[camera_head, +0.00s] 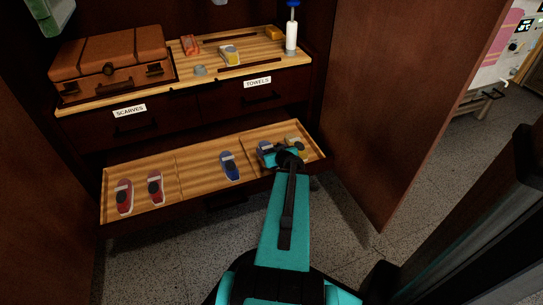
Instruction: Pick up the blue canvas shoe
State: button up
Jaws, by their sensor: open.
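A blue canvas shoe (230,166) with a pale opening lies in the pulled-out lower drawer (200,168), right of its middle. A second blue item (265,148), perhaps its mate, shows in the right compartment, partly hidden by my gripper. My gripper (279,155) is over that right compartment, to the right of the clear blue shoe and apart from it. It is open. Its fingertips are small and dark here, and I cannot tell whether they touch the second blue item.
Two red shoes (140,192) lie at the drawer's left. A beige item (294,142) sits behind my gripper. Above are closed drawers labelled SCARVES (129,111) and TOWELS (257,82), and a shelf with a brown suitcase (108,62). An open door panel (400,110) stands at the right.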

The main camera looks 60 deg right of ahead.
dwell(0.5)
jog(key=c, duration=1.2)
jog(key=shift+r, duration=0.1)
notch_tip(320, 180, up, 10)
jog(key=p, duration=0.7)
